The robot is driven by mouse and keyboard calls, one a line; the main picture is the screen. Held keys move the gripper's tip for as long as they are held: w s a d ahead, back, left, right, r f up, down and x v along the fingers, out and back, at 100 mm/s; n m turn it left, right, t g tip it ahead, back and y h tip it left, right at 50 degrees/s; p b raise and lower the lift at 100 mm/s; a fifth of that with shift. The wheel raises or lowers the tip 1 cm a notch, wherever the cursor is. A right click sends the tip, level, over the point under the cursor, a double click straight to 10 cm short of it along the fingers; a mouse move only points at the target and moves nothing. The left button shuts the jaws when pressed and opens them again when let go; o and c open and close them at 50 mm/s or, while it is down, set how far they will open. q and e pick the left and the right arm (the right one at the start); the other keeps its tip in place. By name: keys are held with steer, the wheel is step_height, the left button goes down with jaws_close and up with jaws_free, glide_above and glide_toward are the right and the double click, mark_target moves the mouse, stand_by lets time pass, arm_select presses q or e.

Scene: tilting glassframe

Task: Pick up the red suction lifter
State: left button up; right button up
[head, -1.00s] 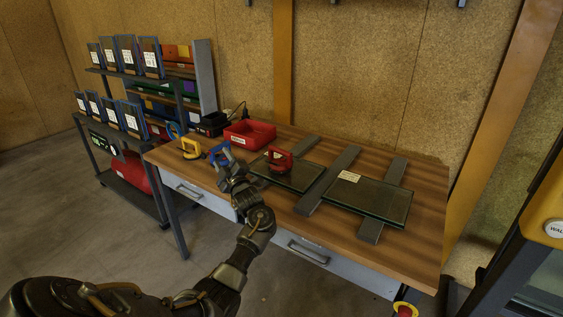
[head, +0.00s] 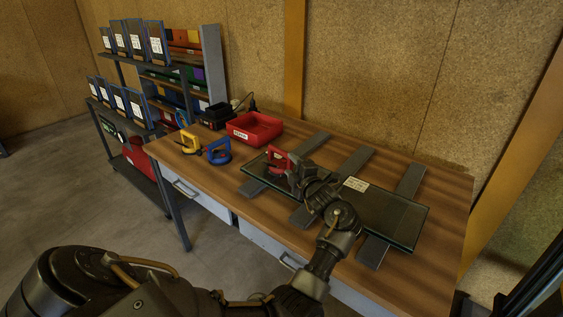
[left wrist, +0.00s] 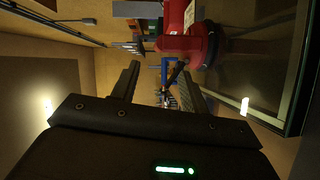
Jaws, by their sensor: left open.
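The red suction lifter (head: 276,159) stands on the left glass pane (head: 261,177) on the workbench. It also shows large in the left wrist view (left wrist: 188,42), at the upper middle. My left gripper (head: 299,172) is just right of the lifter in the head view and partly covers it. In the left wrist view its two fingers (left wrist: 157,72) are spread with an empty gap, and the lifter lies beyond and above the right-hand finger. I cannot tell whether they touch. My right gripper is out of view.
A blue lifter (head: 218,152) and a yellow lifter (head: 188,144) stand left on the bench. A red bin (head: 255,128) is behind them. A second glass pane (head: 395,215) lies to the right on grey bars (head: 410,181). A shelf rack (head: 211,65) stands at the back left.

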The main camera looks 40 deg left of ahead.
mark_target(282, 154)
arm_select(q)
steer(key=x, duration=0.3)
steer(key=shift+w+a, duration=0.25)
steer(key=shift+w, duration=0.2)
steer(key=shift+w+a+f, duration=0.1)
steer(key=shift+a, duration=0.35)
steer(key=shift+w+a, duration=0.1)
steer(key=shift+a, duration=0.15)
steer(key=p+x, duration=0.1)
steer(key=x, duration=0.2)
steer(key=shift+w+a, duration=0.2)
steer(key=shift+a, duration=0.15)
steer(key=shift+w+a+f, duration=0.1)
steer(key=shift+w+a, duration=0.15)
steer(key=shift+a, duration=0.2)
steer(key=shift+c, duration=0.8)
steer(key=c, duration=0.7)
jaws_close()
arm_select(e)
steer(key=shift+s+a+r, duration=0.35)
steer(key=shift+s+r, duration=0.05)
